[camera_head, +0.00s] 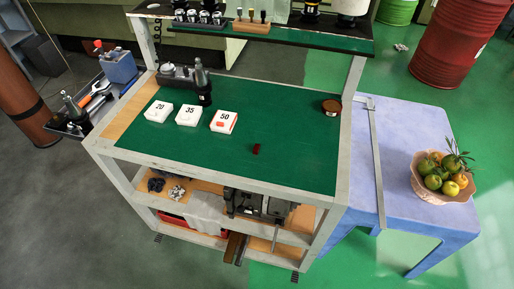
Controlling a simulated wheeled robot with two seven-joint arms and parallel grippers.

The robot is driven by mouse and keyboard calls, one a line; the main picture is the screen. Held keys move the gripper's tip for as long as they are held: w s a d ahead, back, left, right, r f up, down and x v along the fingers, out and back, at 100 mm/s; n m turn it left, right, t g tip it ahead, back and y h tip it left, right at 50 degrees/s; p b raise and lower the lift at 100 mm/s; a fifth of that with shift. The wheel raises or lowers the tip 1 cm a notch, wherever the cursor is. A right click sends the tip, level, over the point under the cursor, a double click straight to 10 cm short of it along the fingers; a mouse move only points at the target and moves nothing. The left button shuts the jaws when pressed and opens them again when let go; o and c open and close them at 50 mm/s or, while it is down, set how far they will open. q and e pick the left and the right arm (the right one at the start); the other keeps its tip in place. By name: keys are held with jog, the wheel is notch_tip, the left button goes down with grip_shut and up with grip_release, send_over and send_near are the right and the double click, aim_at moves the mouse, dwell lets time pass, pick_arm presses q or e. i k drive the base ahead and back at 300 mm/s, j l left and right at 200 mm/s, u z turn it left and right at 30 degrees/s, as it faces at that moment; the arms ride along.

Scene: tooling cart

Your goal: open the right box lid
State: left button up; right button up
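Three small white boxes stand in a row on the green cart top (290,160). The left box (158,112) is marked 20, the middle box (188,117) is marked 35, and the right box (224,122) is marked 50. The right box looks shut and has a small red mark on its front part. Neither of my grippers shows in the head view.
A small dark red piece (256,149) and a round brown tin (331,107) lie to the right. A raised shelf (300,42) spans the back. A blue table (400,150) with a fruit bowl (440,185) adjoins at right.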

aim_at(223, 120)
jog(key=k+u, duration=0.15)
jog(key=u, duration=0.25)
jog(key=k+u, duration=0.15)
jog(key=u, duration=0.2)
jog(key=k+j+u, duration=0.1)
jog(key=u, duration=0.3)
jog(key=k+j, duration=0.05)
